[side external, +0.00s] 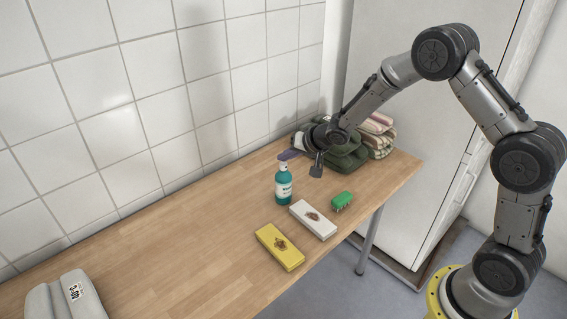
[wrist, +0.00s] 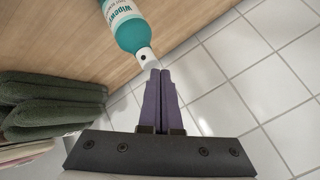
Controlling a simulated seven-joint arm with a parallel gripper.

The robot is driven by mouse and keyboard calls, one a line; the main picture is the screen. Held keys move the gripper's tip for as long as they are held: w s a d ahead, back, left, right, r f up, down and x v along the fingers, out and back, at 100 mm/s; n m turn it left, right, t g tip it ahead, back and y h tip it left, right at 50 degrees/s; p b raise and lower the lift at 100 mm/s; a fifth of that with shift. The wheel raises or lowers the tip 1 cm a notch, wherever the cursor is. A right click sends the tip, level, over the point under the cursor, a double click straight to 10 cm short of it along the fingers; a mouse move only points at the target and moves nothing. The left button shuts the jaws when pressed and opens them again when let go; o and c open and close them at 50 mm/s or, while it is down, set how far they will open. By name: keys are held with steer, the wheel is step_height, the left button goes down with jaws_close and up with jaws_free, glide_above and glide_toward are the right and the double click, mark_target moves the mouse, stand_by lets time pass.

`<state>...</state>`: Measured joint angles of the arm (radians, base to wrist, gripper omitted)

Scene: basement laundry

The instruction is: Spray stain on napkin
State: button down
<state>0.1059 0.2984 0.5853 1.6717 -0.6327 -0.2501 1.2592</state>
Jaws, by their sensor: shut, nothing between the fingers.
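A teal spray bottle (side external: 284,188) with a white label and pale top stands upright on the table. In the wrist view the bottle (wrist: 127,27) lies just beyond my fingertips. A white folded napkin (side external: 325,230) with a brown stain (side external: 312,216) lies to its right, toward the front edge. A yellow folded napkin (side external: 288,260) with a brown stain lies in front of it. My gripper (side external: 284,155) has purple fingers pressed together, empty, right by the bottle's top. The fingers also show in the wrist view (wrist: 160,72). I cannot tell if they touch the bottle.
A green brush (side external: 342,201) lies right of the white napkin. Folded dark green towels (side external: 347,158) and striped towels (side external: 379,133) are stacked at the far end. A light grey object (side external: 45,303) sits at the near left. The tiled wall bounds the back; the table's left half is mostly clear.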

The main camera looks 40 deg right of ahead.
steer(key=shift+f, duration=0.45)
stand_by(0.3)
steer(key=shift+r, duration=1)
steer(key=shift+r, duration=0.1)
steer(key=shift+r, duration=2.9)
steer(key=shift+s+m, duration=0.1)
steer(key=shift+m, duration=0.2)
steer(key=shift+f, duration=3)
